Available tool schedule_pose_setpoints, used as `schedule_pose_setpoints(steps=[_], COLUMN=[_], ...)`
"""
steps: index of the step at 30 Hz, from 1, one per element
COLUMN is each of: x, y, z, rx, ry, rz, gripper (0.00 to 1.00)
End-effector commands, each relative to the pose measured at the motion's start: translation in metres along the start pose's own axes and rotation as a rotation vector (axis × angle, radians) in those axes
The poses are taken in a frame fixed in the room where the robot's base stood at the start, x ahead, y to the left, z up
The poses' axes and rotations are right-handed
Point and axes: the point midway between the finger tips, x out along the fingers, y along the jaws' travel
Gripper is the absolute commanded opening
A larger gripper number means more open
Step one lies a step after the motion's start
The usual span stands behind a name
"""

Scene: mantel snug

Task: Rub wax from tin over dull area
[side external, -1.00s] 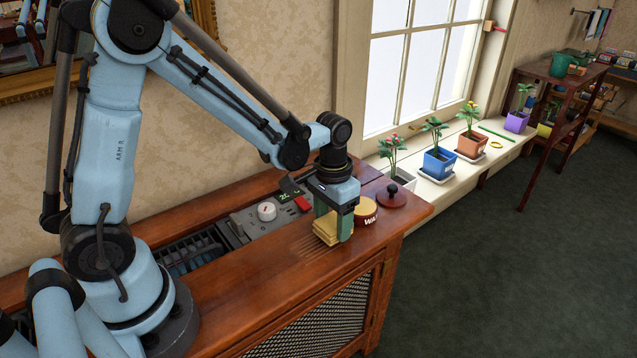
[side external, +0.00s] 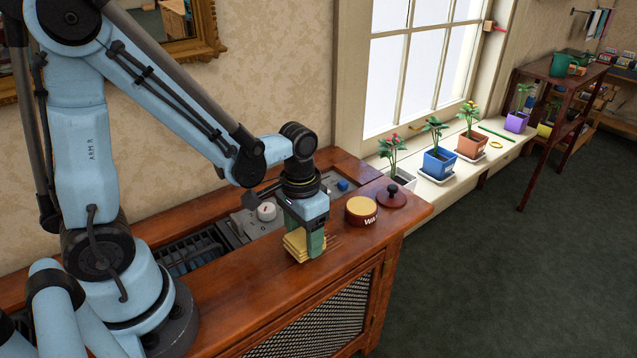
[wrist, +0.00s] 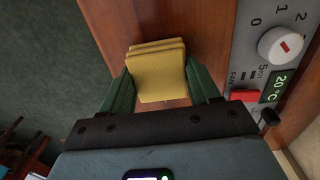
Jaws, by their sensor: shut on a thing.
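My gripper (side external: 308,248) is shut on a folded yellow cloth (side external: 295,246), low over the wooden cabinet top (side external: 240,290). The cloth seems to touch the wood, but a small gap cannot be ruled out. In the wrist view, the cloth (wrist: 158,75) sits between my green fingers (wrist: 162,92). Pale streaks of the dull area (side external: 333,241) show just right of the cloth; the rest is hidden under cloth and gripper. The round wax tin (side external: 361,211), dark red with a yellow top, stands to the right. A dark red knobbed piece, perhaps its lid (side external: 391,197), lies beside it.
A control panel with a white dial (side external: 266,211) is set into the top behind my gripper; the wrist view shows its red switch (wrist: 244,95) and display. Potted plants (side external: 438,160) line the sill. The front right cabinet top is clear.

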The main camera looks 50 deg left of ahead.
Motion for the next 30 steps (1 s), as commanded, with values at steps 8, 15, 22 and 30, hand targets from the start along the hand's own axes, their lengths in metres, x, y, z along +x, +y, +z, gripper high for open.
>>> schedule_pose_setpoints(steps=[8,15,22,30], x=[-0.002,-0.002,-0.002,-0.002], y=[0.000,0.000,0.000,0.000], z=[0.026,0.007,-0.014,-0.039], rx=[0.000,0.000,0.000,0.000], ry=[0.000,0.000,0.000,0.000], rz=[0.000,0.000,0.000,0.000], gripper=[0.36,0.36,0.36,0.36])
